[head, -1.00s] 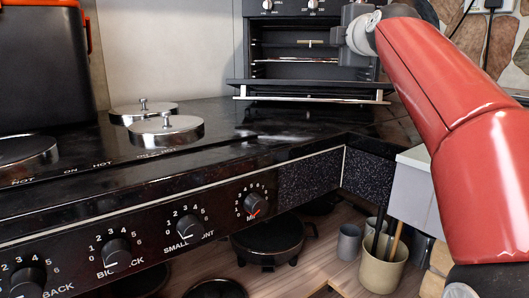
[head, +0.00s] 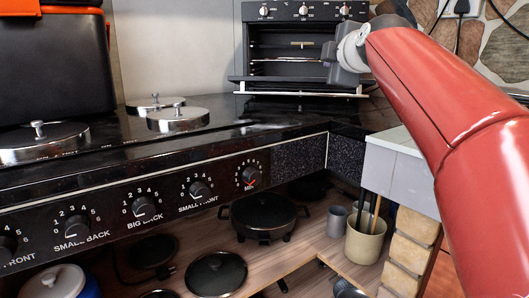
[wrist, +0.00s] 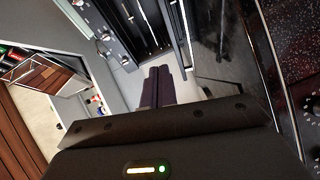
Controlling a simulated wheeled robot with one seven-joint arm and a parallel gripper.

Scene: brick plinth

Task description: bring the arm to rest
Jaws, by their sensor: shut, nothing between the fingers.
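My gripper (wrist: 165,74) shows in the wrist view with its two dark fingers together and nothing between them. In the head view my red arm reaches in from the right. Its grey hand (head: 343,66) is in front of the right side of the small oven (head: 290,72), and the fingertips cannot be made out there. I cannot tell from the picture how far the hand is from the oven. The oven's front is open, and a rack shows inside.
A black stove (head: 160,158) with metal lids (head: 178,119) runs along the left. A black pan (head: 263,214) and a beige pot (head: 364,240) with handles sticking up stand on the wooden shelf below. A grey-white counter block (head: 400,170) and bricks (head: 410,245) are close to my arm.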

